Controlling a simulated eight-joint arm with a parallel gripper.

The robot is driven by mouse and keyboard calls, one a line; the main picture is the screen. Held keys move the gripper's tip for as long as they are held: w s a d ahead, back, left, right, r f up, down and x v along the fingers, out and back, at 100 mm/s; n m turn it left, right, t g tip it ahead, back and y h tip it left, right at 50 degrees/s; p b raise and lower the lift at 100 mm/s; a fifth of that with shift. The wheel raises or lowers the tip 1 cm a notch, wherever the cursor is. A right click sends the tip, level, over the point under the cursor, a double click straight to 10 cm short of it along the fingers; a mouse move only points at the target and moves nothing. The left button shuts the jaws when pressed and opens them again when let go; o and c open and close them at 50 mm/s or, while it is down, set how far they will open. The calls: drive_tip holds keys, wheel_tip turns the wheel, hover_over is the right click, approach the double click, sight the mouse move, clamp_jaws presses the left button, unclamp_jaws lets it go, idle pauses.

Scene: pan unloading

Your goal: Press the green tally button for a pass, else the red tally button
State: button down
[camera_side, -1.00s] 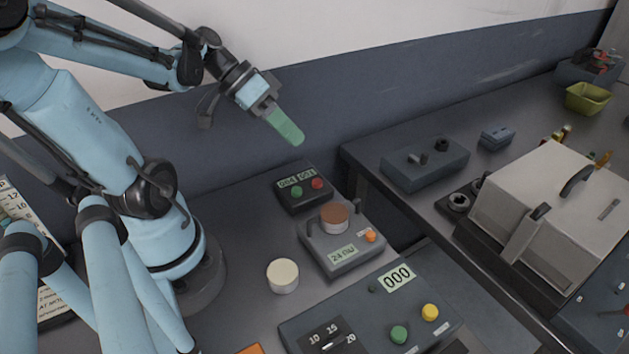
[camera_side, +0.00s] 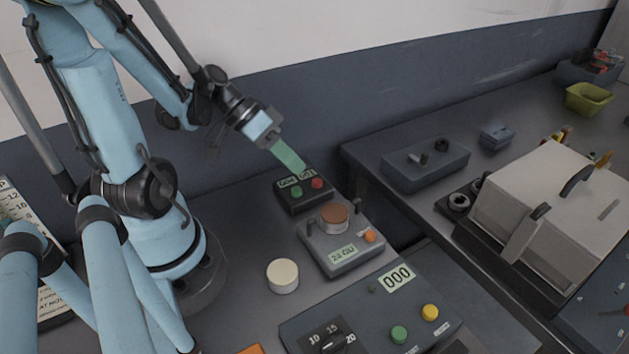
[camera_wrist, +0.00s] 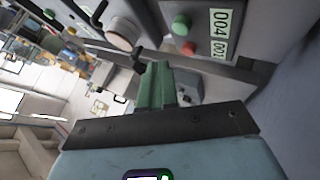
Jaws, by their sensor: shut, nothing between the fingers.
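The dark tally box (camera_side: 292,207) stands at the back of the bench. It carries a green tally button (camera_side: 297,192) on the left and a red tally button (camera_side: 317,183) on the right. In the wrist view the green button (camera_wrist: 181,25) is beside a display reading 004, and the red button (camera_wrist: 189,48) is beside one that seems to read 001. My gripper (camera_side: 301,166) is shut and empty, its green fingers pointing down just above the rear of the tally box. In the side view the fingertips partly cover the displays. The fingers also show in the wrist view (camera_wrist: 159,70).
A grey gauge (camera_side: 340,259) with a brown round piece (camera_side: 334,217) on top stands just in front; its small readout is hard to read. A cream disc (camera_side: 283,275) lies left of it. A counter panel (camera_side: 397,277) reading 000 is nearer. A boxy grey machine (camera_side: 545,200) stands right.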

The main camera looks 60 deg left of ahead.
sight(292, 188)
drive_tip(key=shift+f, duration=1.25)
drive_tip(key=shift+f, duration=0.15)
idle(1.2)
drive_tip(key=shift+f, duration=0.3)
drive_tip(key=shift+r, duration=0.1)
idle(0.3)
drive_tip(key=shift+r, duration=0.35)
drive_tip(key=shift+r, duration=2.5)
